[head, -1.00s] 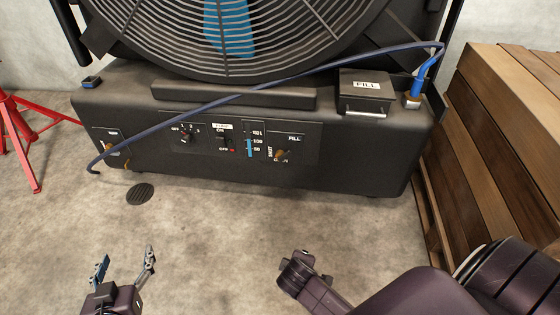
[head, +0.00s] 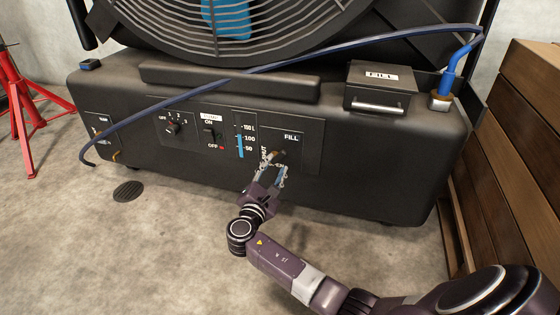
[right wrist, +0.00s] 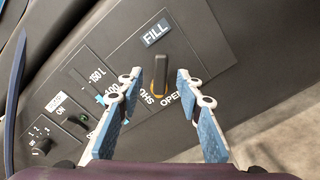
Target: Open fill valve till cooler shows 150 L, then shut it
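The fill valve is a small knob, dark with a yellow-orange edge, on the FILL panel (head: 309,139) of the black cooler (head: 370,185). In the right wrist view the knob (right wrist: 159,74) sits between the fingertips of my right gripper (right wrist: 159,76), with gaps on both sides. That gripper also shows at the valve in the head view (head: 272,168), open, its fingers partly covering the knob and its labels. I cannot tell exactly which label the knob points to. The level gauge (head: 240,147) has a blue column reaching about the 100 mark. My left gripper is not in view.
A blue hose (head: 215,88) runs across the cooler's front from the right fitting (head: 441,101). A fill lid (head: 380,87) is closed on top. A speed knob (head: 172,128) and a switch (head: 210,134) are left of the gauge. Wooden crates (head: 515,160) stand right.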

